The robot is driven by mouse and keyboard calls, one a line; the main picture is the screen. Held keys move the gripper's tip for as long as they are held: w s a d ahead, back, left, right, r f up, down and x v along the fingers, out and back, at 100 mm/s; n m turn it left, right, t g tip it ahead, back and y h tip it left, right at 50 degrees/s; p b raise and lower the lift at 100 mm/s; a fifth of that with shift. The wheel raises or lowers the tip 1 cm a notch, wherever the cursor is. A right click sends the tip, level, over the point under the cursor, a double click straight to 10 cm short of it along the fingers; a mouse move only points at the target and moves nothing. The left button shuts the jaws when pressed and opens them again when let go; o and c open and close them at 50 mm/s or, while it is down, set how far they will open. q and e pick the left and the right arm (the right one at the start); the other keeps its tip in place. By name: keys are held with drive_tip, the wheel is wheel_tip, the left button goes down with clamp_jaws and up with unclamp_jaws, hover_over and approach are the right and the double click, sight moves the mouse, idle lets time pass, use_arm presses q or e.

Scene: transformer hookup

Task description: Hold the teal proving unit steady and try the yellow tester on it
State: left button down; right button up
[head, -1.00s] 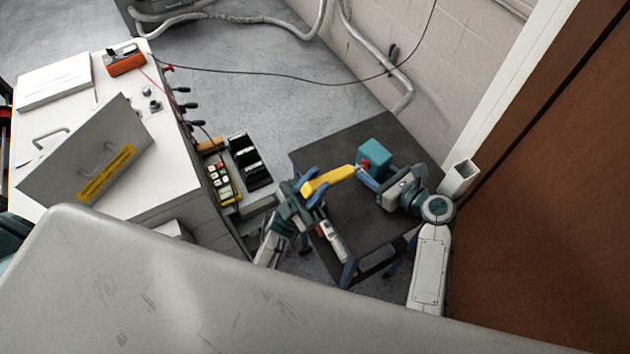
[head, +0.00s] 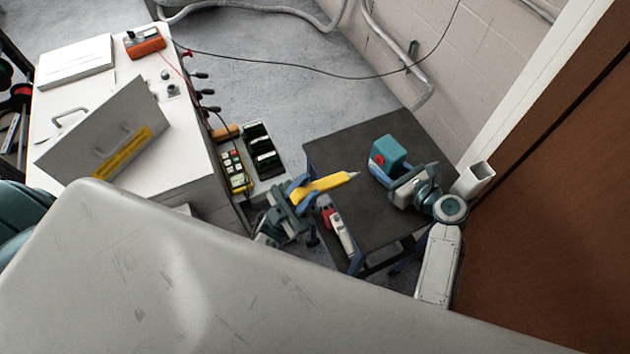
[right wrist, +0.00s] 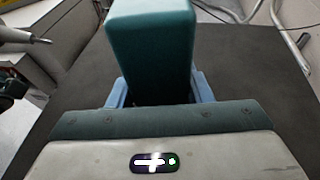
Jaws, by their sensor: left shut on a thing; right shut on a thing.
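The teal proving unit (head: 391,151), a box with a red spot on its left face, stands on the dark table. My right gripper (head: 384,174) is shut on it; in the right wrist view the teal block (right wrist: 152,50) sits between the blue fingers. My left gripper (head: 302,192) is shut on the yellow tester (head: 325,185), above the table's left part. The tester's grey tip points right toward the proving unit, with a clear gap between them. A grey tip (right wrist: 32,38) also shows at the left of the right wrist view.
The dark table (head: 350,150) has bare room behind the tester. A red and white tool (head: 339,230) is at its front left edge. A white cabinet (head: 80,100) with a tilted grey panel stands left. A brown door (head: 550,190) is close on the right.

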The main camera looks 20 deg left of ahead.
idle(0.3)
drive_tip(key=o, duration=0.8)
drive_tip(key=shift+o, duration=0.2)
drive_tip(key=v, duration=1.2)
drive_tip(key=shift+r, duration=0.1)
